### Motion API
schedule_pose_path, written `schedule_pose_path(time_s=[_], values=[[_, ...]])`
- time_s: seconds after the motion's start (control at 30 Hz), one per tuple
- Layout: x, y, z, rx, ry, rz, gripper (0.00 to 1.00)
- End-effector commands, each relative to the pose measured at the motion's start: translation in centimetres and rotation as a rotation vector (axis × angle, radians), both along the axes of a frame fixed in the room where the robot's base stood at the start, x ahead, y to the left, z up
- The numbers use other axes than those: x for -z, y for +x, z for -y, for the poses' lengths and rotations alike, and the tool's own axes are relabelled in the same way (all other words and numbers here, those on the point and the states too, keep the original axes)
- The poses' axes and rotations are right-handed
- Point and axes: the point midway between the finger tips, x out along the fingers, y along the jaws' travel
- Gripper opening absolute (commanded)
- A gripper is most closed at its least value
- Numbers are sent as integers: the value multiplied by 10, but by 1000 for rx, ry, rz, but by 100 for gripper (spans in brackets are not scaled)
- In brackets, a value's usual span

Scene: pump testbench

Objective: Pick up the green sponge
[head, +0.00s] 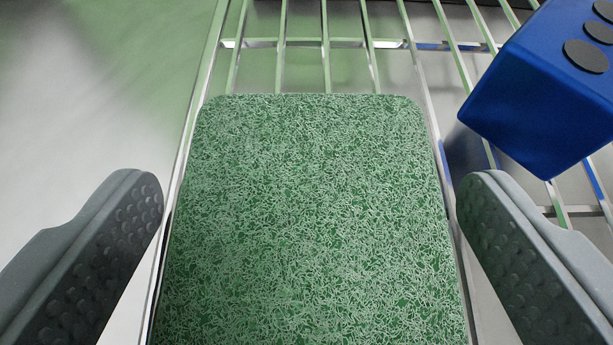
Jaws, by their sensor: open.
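The green sponge (315,215) fills the middle of the head view. It is a rounded block with a rough, fibrous green top, and its near end runs out of the bottom of the picture. It appears to lie on a metal wire rack (325,43). My gripper (310,205) is open, with one grey padded finger on the left of the sponge and the other on the right. A narrow gap shows between the left finger and the sponge, and the right finger is close to the sponge's right edge. Nothing is held.
A blue die-like cube (550,85) with dark round spots sits at the upper right, close to the right finger. Bare rack bars show behind the sponge. A smooth pale surface (85,100) at the left is free of objects.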

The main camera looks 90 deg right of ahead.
Motion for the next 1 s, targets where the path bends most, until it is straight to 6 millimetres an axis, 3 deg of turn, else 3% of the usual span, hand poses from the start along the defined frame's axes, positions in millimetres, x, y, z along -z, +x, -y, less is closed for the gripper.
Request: schedule_pose_path(time_s=[0.23, 0.4, 0.77, 1.0], values=[[1, 0, 2, -1, 0, 0, 82], [1, 0, 2, -1, 0, 0, 38], [-1, 0, 1, -2, 0, 1, 37], [-19, 1, 1, -3, 1, 4, 37]])
